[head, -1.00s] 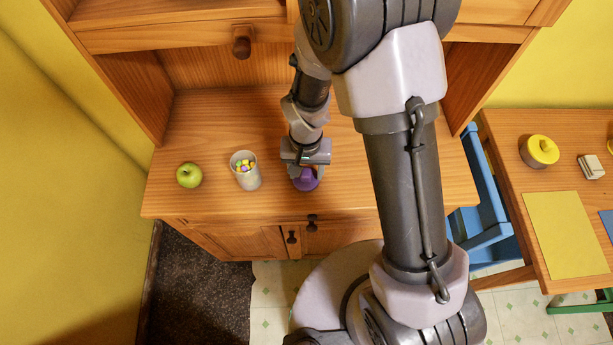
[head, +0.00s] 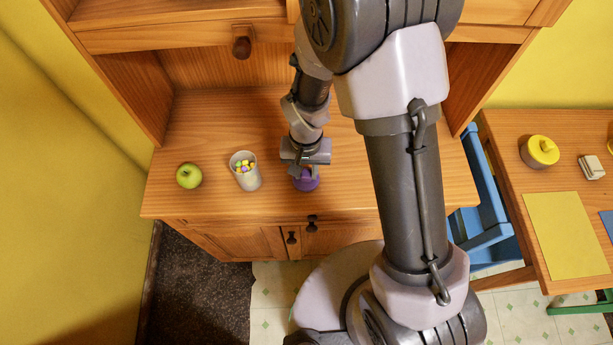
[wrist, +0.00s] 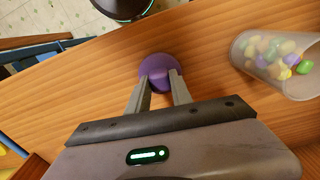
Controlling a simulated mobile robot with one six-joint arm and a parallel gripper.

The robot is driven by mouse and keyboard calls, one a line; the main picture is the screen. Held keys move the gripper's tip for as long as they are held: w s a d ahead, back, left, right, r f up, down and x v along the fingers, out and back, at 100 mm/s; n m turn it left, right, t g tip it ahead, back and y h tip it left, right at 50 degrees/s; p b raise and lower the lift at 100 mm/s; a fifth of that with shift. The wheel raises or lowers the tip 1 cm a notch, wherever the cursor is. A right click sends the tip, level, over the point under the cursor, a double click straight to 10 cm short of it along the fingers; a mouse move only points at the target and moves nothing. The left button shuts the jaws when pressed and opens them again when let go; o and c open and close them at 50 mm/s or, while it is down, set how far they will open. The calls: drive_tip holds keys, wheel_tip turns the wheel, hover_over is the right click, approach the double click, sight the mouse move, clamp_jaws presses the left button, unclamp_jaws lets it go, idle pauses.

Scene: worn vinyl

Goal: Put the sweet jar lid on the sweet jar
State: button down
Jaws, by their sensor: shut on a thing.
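The sweet jar (head: 247,178) is a pale, open-topped, see-through jar with colourful sweets inside, upright on the wooden counter. It also shows at the right of the wrist view (wrist: 275,62). The purple sweet jar lid (head: 307,181) is on or just above the counter to the right of the jar; I cannot tell which. In the wrist view the lid (wrist: 158,64) lies between the fingertips. My gripper (head: 303,172) points down over the lid and is shut on it, with the fingers (wrist: 160,80) on either side of its raised grip.
A green apple (head: 189,175) stands left of the jar on the counter (head: 215,120). A side table at the right holds a yellow lidded pot (head: 539,151) and a yellow sheet (head: 563,235). A blue chair (head: 487,215) stands between. The counter between jar and lid is clear.

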drive_tip(key=shift+r, duration=0.3)
drive_tip(key=shift+r+p, duration=1.3)
drive_tip(key=shift+r, duration=0.4)
wheel_tip(320, 180, up, 11)
drive_tip(key=p, duration=0.8)
drive_tip(key=a+f+b, duration=0.1)
drive_tip(key=a+b, duration=0.1)
drive_tip(key=a, duration=0.5)
drive_tip(key=w+a+f+b, duration=0.1)
drive_tip(key=a+f+b, duration=0.1)
drive_tip(key=a, duration=0.6)
drive_tip(key=shift+f+b, duration=0.15)
drive_tip(key=shift+b, duration=0.35)
drive_tip(key=shift+f+b, duration=0.35)
drive_tip(key=shift+f+b, duration=0.6)
drive_tip(key=shift+b, duration=0.15)
